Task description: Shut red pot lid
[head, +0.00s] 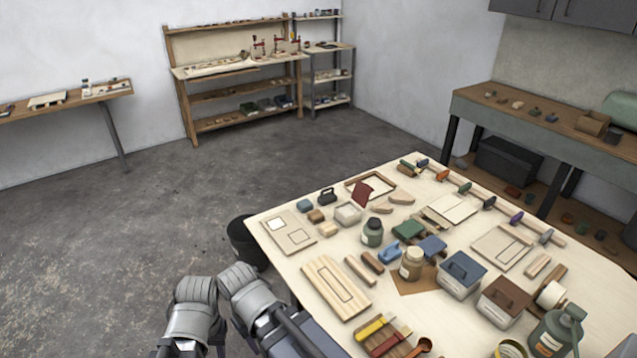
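A red lid (363,192) stands raised and tilted at the back edge of a small pale open pot (348,212), towards the back left of the plywood table. The pot's opening is uncovered. My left gripper (195,288) and my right gripper (238,278) are side by side at the lower left, off the table's left edge and well away from the pot. Both look like grey rounded ends; their fingers cannot be made out. Nothing is seen held in either one.
The plywood table (290,262) is crowded. A dark green jar (372,233) stands just in front of the pot, with small blocks to its left and a wooden frame (352,183) behind. A dark bucket (243,240) stands by the table's left edge. The floor at left is clear.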

